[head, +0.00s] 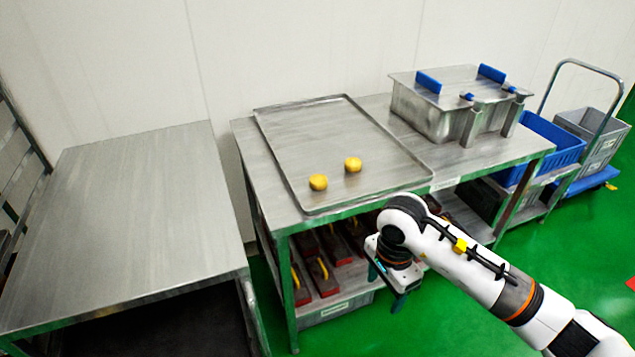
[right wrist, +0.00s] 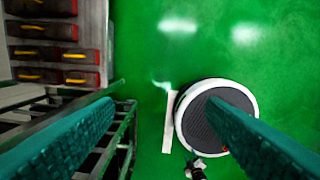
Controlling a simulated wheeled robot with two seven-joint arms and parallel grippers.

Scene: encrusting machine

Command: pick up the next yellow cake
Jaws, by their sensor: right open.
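Two round yellow cakes sit on a shallow metal tray (head: 300,130) on the steel table. The left cake (head: 318,182) is a little nearer the tray's front edge than the right cake (head: 353,164). My right gripper (head: 397,300) hangs in front of the table, below the tabletop and apart from the cakes. In the right wrist view its two teal fingers (right wrist: 160,125) are spread wide with nothing between them, over the green floor. No cake shows in the right wrist view. My left gripper is out of view.
A metal box machine (head: 430,112) with blue parts stands right of the tray. A bare steel table (head: 130,200) stands left.

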